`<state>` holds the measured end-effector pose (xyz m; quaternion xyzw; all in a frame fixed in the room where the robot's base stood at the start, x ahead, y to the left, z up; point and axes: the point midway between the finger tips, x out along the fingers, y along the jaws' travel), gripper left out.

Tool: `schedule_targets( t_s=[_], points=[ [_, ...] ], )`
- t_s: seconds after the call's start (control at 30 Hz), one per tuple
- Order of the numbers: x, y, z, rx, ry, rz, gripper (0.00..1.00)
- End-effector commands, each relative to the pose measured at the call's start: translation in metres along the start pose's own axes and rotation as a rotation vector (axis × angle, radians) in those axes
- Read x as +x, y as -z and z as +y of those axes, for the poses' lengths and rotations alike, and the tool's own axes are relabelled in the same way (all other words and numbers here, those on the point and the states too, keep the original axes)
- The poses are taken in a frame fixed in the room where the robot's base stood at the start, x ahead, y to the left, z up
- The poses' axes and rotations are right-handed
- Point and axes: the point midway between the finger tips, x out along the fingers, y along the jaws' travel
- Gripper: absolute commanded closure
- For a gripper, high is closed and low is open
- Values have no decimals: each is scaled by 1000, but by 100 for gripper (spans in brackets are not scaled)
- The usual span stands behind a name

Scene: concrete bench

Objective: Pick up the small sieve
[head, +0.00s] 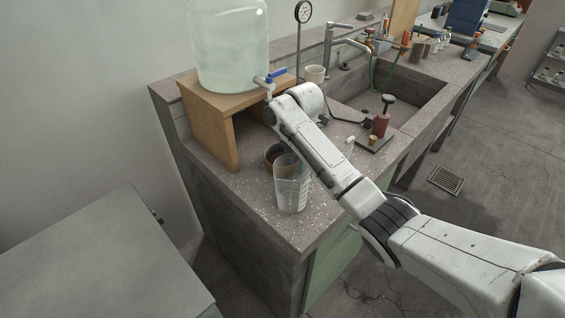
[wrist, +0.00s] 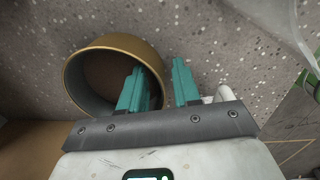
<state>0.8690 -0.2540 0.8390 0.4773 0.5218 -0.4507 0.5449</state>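The small sieve is a round brass-coloured ring with a dark inside. In the wrist view the sieve (wrist: 85,60) lies on the speckled bench top, at the left. In the head view the sieve (head: 270,152) shows partly behind a clear beaker. My gripper (wrist: 158,65) is open, with two teal fingers. In the wrist view the left finger overlaps the sieve's opening and the right finger is outside it, with the near right part of the rim between them. I cannot tell whether either finger touches the rim.
The clear graduated beaker (head: 292,188) stands close in front of the sieve. A wooden stand (head: 228,150) carrying a large water container (head: 228,45) is behind and left.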

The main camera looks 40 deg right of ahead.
Motion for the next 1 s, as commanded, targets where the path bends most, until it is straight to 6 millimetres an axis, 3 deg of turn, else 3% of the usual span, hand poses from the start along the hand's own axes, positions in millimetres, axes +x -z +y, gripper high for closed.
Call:
schedule_targets(
  t_s=[0.3,1.0],
  points=[
    [0,0,0,0,0,0,99],
    [-6,0,1,0,-2,-1,100]
  ],
)
